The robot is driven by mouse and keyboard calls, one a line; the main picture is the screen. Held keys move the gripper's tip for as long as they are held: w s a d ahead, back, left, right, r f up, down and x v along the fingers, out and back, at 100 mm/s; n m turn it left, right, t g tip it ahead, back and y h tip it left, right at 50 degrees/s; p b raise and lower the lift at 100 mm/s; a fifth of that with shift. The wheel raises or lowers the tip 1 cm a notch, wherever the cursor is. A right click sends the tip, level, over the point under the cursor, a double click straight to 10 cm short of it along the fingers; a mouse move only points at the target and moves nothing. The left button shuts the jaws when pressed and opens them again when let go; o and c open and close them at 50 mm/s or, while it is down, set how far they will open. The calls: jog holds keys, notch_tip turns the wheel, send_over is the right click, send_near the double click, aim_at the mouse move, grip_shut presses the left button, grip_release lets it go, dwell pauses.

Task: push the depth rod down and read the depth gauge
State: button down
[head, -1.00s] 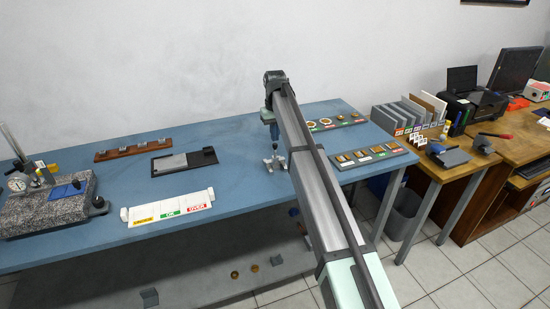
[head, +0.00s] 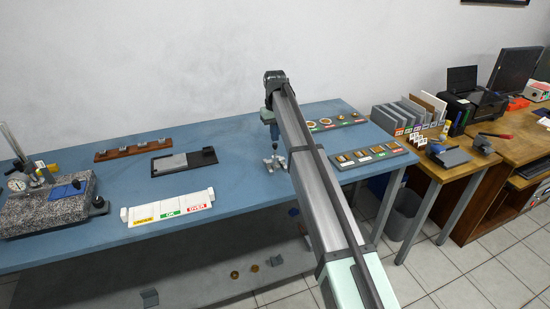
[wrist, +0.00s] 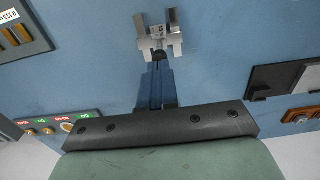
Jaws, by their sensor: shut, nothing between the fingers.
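The depth gauge looks to be the small silver metal piece (head: 274,162) on the blue table, below the end of my arm in the head view. In the wrist view it shows ahead of the fingers as a silver body (wrist: 158,42) with two prongs and a small marked face, too small to read. My gripper (wrist: 160,58) is shut, its blue fingers together and dark tips at the near edge of the silver piece. I cannot tell whether the tips touch it. The depth rod is not clear, perhaps hidden by the fingertips. My gripper (head: 275,148) points down in the head view.
Two boards with brass parts (head: 375,156) and rings (head: 336,121) lie to the right. Left are a white label strip (head: 170,207), a black tray with a grey plate (head: 209,154), a wooden rack (head: 132,149) and a granite gauge stand (head: 40,210). Bare table surrounds the silver piece.

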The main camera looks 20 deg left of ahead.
jog(key=shift+f, duration=0.85)
jog(key=shift+r, duration=0.15)
dwell(0.5)
notch_tip(320, 180, up, 9)
dwell(1.2)
